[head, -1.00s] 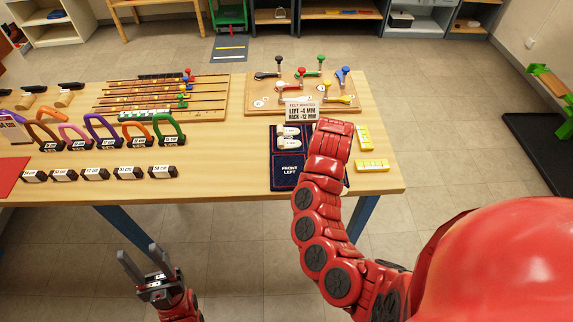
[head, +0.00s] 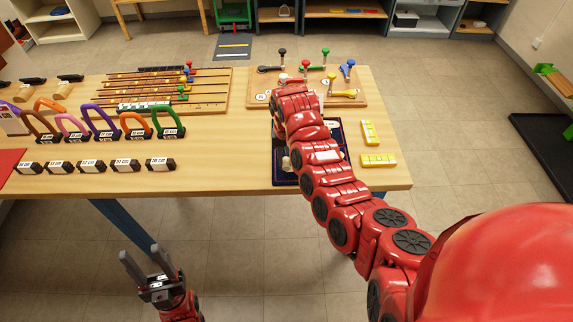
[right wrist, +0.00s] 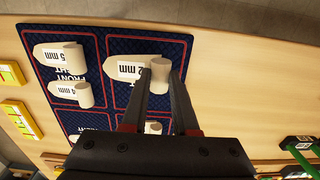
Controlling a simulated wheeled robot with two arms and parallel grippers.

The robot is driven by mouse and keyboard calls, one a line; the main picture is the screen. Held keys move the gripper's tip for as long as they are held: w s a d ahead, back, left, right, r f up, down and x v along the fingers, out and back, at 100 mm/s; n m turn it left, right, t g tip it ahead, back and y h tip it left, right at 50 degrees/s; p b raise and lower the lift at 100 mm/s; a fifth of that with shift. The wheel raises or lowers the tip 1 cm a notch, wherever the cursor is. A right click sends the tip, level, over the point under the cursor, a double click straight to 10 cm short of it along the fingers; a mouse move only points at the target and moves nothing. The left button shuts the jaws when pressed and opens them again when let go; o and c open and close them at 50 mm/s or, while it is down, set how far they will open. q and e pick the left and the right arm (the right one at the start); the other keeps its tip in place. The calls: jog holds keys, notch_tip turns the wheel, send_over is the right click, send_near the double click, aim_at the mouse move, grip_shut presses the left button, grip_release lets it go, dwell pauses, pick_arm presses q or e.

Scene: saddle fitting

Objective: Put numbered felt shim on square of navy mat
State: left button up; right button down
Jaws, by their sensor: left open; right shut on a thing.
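The navy mat (head: 338,140) lies at the right of the table, partly hidden by my right arm in the head view. In the right wrist view the mat (right wrist: 100,45) shows red-outlined squares. My right gripper (right wrist: 163,82) is shut on the peg of a pale felt shim (right wrist: 128,69), whose label reads "2 mm", perhaps cut off. That shim is over an upper square; whether it touches the mat I cannot tell. A 5 mm shim (right wrist: 52,57) and a 4 mm shim (right wrist: 65,90) lie in the square to its left. My left gripper (head: 139,252) is open and empty, before the table.
Two yellow blocks (head: 378,160) lie right of the mat. A board with coloured knobs (head: 350,95) stands behind it. Colourful arches (head: 105,128) and labelled dark blocks (head: 92,166) fill the left. Bare table lies between them and the mat.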

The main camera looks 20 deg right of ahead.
aim_at(286, 162)
notch_tip(286, 162, down, 3)
jog(key=shift+r+p, duration=0.15)
jog(key=shift+p, duration=0.55)
jog(key=shift+f, duration=0.25)
jog(key=c, duration=0.7)
grip_release()
